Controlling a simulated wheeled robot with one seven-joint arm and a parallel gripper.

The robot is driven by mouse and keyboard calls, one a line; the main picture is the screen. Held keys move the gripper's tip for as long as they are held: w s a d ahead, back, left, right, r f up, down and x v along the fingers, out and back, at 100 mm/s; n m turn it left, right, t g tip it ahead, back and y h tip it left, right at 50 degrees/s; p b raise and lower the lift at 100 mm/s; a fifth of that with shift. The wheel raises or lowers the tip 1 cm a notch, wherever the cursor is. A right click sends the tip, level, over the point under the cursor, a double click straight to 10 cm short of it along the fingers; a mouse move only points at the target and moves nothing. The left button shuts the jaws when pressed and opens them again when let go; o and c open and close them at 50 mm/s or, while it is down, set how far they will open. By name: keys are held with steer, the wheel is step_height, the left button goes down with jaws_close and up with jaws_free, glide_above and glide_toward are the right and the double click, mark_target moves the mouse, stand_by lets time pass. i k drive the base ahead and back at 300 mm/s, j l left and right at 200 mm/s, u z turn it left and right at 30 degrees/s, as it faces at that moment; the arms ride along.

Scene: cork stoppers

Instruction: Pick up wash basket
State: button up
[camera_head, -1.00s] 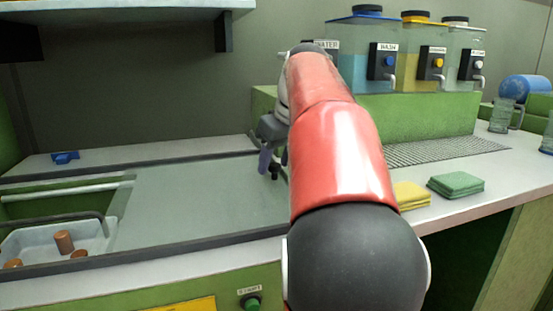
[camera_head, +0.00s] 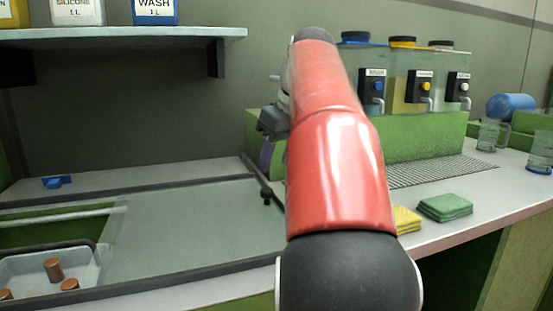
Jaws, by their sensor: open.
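The wash basket (camera_head: 92,270) is a light grey tub with a dark handle at the lower left, sunk in the counter opening and cut off by the picture's edge. Several brown cork stoppers (camera_head: 54,269) are in it. My gripper (camera_head: 266,160) is up and to the right of the basket, well apart from it, above the right end of the grey sliding cover. My red arm hides part of it. One grey-violet finger shows; the gripper is open, and I see nothing held in it.
A grey cover (camera_head: 190,225) fills the middle of the counter beside the basket. A dark knob (camera_head: 266,197) stands at its right edge. A shelf (camera_head: 120,37) with bottles hangs at upper left. Dispensers (camera_head: 410,80), a yellow cloth (camera_head: 406,220) and green cloths (camera_head: 445,207) are on the right.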

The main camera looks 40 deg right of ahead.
mark_target(25, 275)
steer(key=k, duration=1)
